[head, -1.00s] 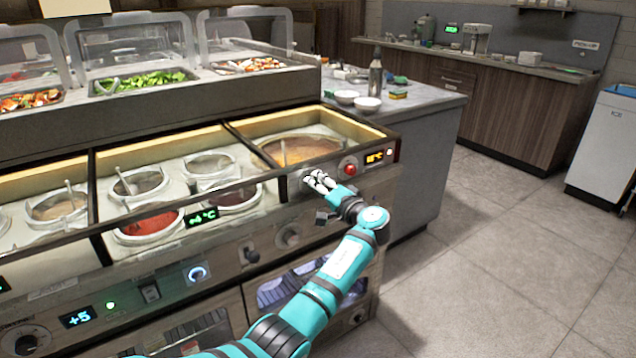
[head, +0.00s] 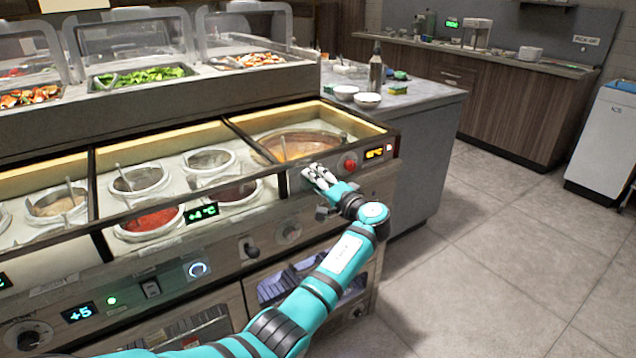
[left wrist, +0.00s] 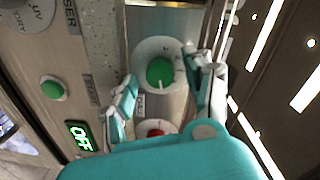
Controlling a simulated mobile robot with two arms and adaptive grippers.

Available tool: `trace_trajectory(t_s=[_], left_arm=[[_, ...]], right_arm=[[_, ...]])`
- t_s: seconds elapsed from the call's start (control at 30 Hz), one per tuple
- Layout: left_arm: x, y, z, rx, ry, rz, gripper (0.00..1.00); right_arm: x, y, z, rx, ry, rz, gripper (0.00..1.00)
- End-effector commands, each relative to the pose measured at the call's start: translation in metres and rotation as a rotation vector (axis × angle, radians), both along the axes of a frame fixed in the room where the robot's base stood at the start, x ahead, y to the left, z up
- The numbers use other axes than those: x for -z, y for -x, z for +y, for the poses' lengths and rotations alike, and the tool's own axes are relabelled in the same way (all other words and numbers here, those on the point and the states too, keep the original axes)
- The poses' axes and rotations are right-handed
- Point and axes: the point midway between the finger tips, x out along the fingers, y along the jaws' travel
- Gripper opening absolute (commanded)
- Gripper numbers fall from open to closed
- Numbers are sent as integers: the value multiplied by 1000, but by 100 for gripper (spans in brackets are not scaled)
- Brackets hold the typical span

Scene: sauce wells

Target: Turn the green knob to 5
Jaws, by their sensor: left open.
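The green knob (left wrist: 159,72) sits on a pale round dial on the counter's front panel. It shows near the middle of the left wrist view, with a small mark near its upper right. I cannot read a number at it. My left gripper (left wrist: 161,80) is open, with one finger on each side of the knob; I cannot tell whether either touches it. In the head view my left gripper (head: 320,177) is at the right end of the panel and mostly hides the knob. My right gripper is not in view.
A red button (head: 350,165) is close beside the gripper; it is partly hidden in the left wrist view (left wrist: 157,131). A green button (left wrist: 52,88) and a lit display (left wrist: 80,135) are nearby. Sauce wells (head: 152,220) line the counter. The floor at right is clear.

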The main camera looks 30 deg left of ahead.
Motion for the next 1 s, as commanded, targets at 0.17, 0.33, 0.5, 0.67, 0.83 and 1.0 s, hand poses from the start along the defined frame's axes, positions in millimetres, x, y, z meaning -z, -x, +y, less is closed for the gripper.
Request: trace_trajectory(t_s=[0.17,0.33,0.5,0.67,0.83,1.0], left_arm=[[0,2,-6,1,1,-1,53],[0,12,-32,3,3,-1,53],[-2,27,-66,3,4,-1,53],[-4,39,-92,2,2,1,53],[-5,45,-108,0,0,0,53],[-5,47,-111,0,0,0,53]], right_arm=[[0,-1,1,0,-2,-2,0],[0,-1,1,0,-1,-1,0],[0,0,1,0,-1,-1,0],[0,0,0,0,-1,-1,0],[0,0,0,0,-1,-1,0],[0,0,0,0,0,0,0]])
